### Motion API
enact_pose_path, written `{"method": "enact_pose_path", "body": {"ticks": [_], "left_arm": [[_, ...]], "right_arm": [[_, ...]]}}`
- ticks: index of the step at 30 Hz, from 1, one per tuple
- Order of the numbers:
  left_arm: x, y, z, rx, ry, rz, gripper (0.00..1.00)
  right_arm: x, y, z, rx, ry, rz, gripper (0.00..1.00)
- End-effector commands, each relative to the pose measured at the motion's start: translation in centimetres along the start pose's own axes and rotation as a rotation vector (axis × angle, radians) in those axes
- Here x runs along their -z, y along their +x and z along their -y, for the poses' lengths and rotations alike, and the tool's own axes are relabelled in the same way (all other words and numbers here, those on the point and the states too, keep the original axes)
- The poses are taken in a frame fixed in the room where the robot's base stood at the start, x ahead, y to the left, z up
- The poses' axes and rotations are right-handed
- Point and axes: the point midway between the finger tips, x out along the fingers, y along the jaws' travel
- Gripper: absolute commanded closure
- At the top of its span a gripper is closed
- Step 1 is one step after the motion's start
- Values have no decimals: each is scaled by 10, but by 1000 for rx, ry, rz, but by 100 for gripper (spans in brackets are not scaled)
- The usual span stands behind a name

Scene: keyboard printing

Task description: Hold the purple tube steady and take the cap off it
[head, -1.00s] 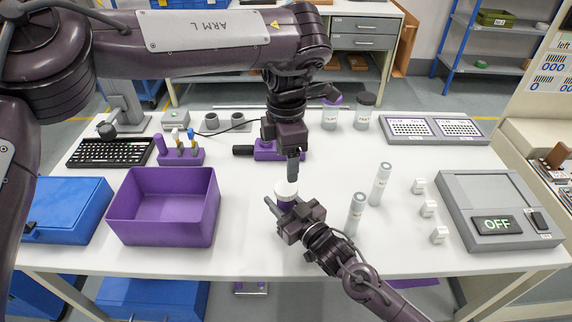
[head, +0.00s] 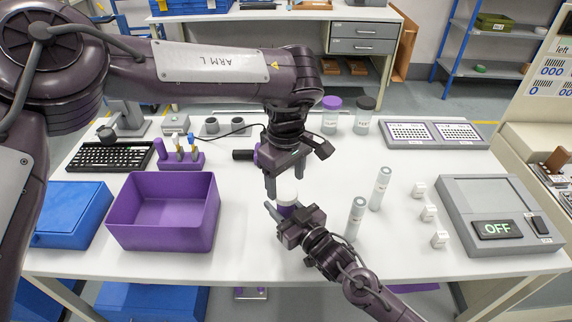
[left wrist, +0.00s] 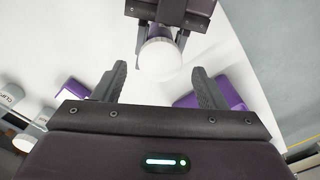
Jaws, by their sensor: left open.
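The purple tube (head: 287,208) stands upright near the middle front of the table, with a white cap (head: 287,196) on top. My right gripper (head: 281,214), coming from the lower right, is shut around the tube's body below the cap. My left gripper (head: 285,182) points down just above the cap, with its fingers open and spread. In the left wrist view, the round white cap (left wrist: 160,59) lies between and slightly beyond the left fingertips, apart from both. The right fingers also show there, on either side of the tube. Most of the tube's body is hidden.
A purple bin (head: 163,245) and a blue box (head: 70,215) stand at the left. Two clear tubes (head: 380,190) (head: 355,219), several small white blocks (head: 428,213) and a grey device reading OFF (head: 500,205) are at the right. Lidded jars (head: 331,120) stand behind.

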Motion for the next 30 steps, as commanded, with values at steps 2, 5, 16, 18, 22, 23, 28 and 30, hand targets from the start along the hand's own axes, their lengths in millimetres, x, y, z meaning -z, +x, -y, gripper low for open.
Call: {"method": "enact_pose_path", "body": {"ticks": [2, 5, 16, 18, 22, 23, 28, 30], "left_arm": [[0, 12, 1, 3, -2, 2, 34], [0, 22, 0, 2, -2, 1, 34], [0, 30, 0, -1, -2, 0, 34], [0, 30, 0, 0, -2, 0, 38], [0, 30, 0, 0, -2, 0, 55], [0, 30, 0, 0, -2, 0, 59], [0, 30, 0, 0, -2, 0, 79], [0, 30, 0, 0, -13, 0, 80]], "right_arm": [[0, 0, 0, 0, 0, -1, 100], [0, 0, 0, 0, 0, -1, 100], [0, 0, 0, 0, 0, -1, 100], [0, 0, 0, 0, 0, -1, 100], [0, 0, 0, 0, 0, -1, 100], [0, 0, 0, 0, 0, -1, 100], [0, 0, 0, 0, 0, -1, 100], [0, 0, 0, 0, 0, -1, 100]]}}
